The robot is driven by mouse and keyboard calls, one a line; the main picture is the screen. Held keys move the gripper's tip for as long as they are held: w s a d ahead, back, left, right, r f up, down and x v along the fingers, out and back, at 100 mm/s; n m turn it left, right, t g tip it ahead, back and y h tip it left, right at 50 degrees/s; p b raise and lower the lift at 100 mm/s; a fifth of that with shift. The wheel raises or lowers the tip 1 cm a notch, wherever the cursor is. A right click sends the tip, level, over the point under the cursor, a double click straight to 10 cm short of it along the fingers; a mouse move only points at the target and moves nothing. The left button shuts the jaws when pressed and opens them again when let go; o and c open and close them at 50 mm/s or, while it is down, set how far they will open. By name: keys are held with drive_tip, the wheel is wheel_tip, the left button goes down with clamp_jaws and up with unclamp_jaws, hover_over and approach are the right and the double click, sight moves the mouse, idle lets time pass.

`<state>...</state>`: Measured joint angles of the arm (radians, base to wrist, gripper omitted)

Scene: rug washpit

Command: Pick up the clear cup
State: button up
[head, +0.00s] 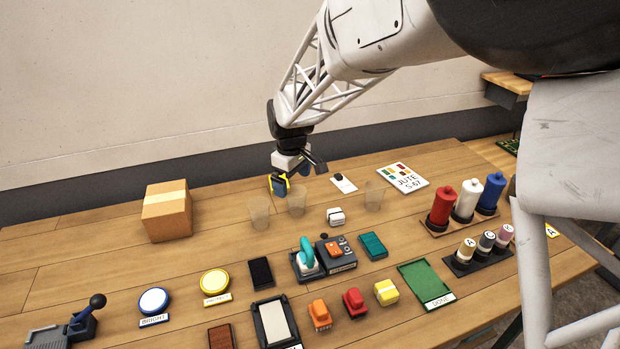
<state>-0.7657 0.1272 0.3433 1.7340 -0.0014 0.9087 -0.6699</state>
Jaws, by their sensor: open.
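Three see-through cups stand upright on the wooden table: a left cup (259,213), a middle cup (297,201) and a right cup (374,196). They look alike, so I cannot tell which one the task names. My gripper (279,186), with yellow and dark blue fingers, is open and points down just behind the left and middle cups. I see no cup between its fingers. Its exact height above the table is hard to judge.
A cardboard box (167,212) stands left of the cups. A small white block (335,217) sits between the middle and right cups. A teal-handled device (307,258) is in front. Red, white and blue spools (466,202) stand at the right.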

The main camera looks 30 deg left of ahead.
sight(258, 203)
drive_tip(key=a+f, duration=0.1)
drive_tip(key=a, duration=0.2)
drive_tip(key=s+a+f+n, duration=0.1)
drive_tip(key=a+f, duration=0.1)
drive_tip(key=a, duration=0.2)
drive_tip(key=s+a+f+n, duration=0.1)
drive_tip(key=a+f, duration=0.1)
drive_tip(key=a, duration=0.1)
drive_tip(key=shift+s+a+f, duration=0.15)
drive_tip(key=shift+s+f, duration=0.1)
drive_tip(key=shift+f, duration=1.3)
drive_tip(key=shift+f, duration=0.1)
drive_tip(key=shift+f, duration=2.5)
drive_tip(key=c, duration=1)
